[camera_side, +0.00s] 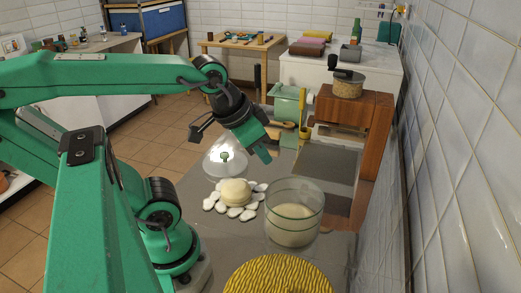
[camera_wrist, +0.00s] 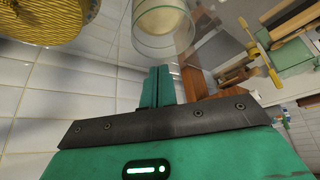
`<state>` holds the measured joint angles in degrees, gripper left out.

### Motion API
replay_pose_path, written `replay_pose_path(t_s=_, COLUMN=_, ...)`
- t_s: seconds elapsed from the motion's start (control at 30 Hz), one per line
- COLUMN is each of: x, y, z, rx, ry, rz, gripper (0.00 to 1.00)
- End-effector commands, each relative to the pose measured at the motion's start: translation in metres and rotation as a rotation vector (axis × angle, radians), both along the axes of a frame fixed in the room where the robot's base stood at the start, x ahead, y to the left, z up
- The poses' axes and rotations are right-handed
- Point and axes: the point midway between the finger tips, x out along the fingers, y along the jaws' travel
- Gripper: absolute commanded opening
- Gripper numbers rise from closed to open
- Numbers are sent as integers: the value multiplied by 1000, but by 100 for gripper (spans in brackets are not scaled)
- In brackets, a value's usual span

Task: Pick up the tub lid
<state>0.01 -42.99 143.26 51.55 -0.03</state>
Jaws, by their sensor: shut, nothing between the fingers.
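A clear, shallow dome-shaped lid with a small green knob (camera_side: 224,157) lies on the grey worktop in the side view; I take it for the tub lid. It does not show clearly in the wrist view. A clear round tub (camera_side: 294,212) with cream-coloured contents stands nearer the camera, to the right; it also shows at the top of the wrist view (camera_wrist: 162,42). My gripper (camera_side: 264,156) is in the air right of the lid, apart from it. Its green fingers (camera_wrist: 160,72) are shut together and empty.
A pale round item sits on a white scalloped dish (camera_side: 209,204) between lid and tub. A yellow woven round thing (camera_side: 278,275) lies at the near edge. A wooden stand (camera_side: 378,135) and a green bin (camera_side: 289,107) stand behind. A tiled wall (camera_side: 450,150) bounds the right.

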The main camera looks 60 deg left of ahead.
Motion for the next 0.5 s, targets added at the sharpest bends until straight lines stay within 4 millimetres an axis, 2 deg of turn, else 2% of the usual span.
replay_pose_path(t_s=0.37, x=0, y=0, z=0, rx=0, ry=0, rz=0, gripper=0)
replay_pose_path(t_s=0.5, x=0, y=0, z=0, rx=0, ry=0, rz=0, gripper=26)
